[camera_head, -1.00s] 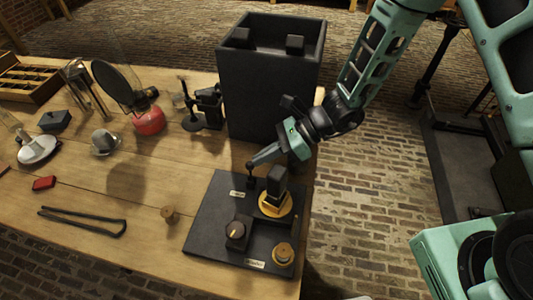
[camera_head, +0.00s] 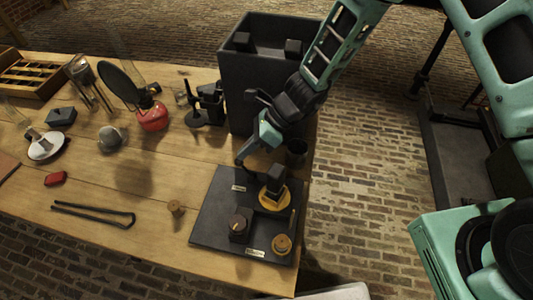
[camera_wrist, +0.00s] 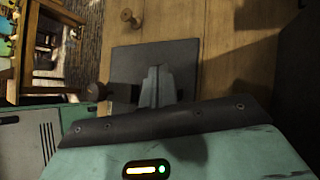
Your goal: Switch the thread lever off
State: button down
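A dark control board (camera_head: 212,225) lies at the table's front right. It carries a square black knob block (camera_head: 240,226), a dark upright block on a yellow round base (camera_head: 273,203), a brass round knob (camera_head: 281,243) and a thin upright piece (camera_head: 292,222) at the right edge. Two small label plates are too small to read, so I cannot tell which part is the thread lever.
A tall black open box (camera_head: 262,85) stands just behind my gripper. A small cork-like piece (camera_head: 176,208) and black tongs (camera_head: 95,213) lie left of the board. A red flask (camera_head: 152,117) stands farther back. The table ends just right of the board.

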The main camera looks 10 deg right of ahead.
jog(key=shift+s+f, duration=0.1)
dwell(0.5)
jog(key=b+v, duration=0.1)
jog(key=v, duration=1.1)
jog(key=shift+d+f, duration=0.2)
jog(key=shift+d, duration=0.35)
jog(key=s+d+r+n+t+h, duration=0.1)
jog(key=s+r+n+h, duration=0.3)
jog(key=s+n, duration=0.6)
jog(key=s+d+r+n+t+h, duration=0.1)
jog(key=s+d+r+n+h, duration=0.2)
jog(key=s+r+n, duration=0.5)
jog(key=shift+s+r+n+h, duration=0.55)
jog(key=shift+s+n, duration=1.15)
jog(key=shift+n, duration=3.3)
jog(key=shift+f, duration=0.2)
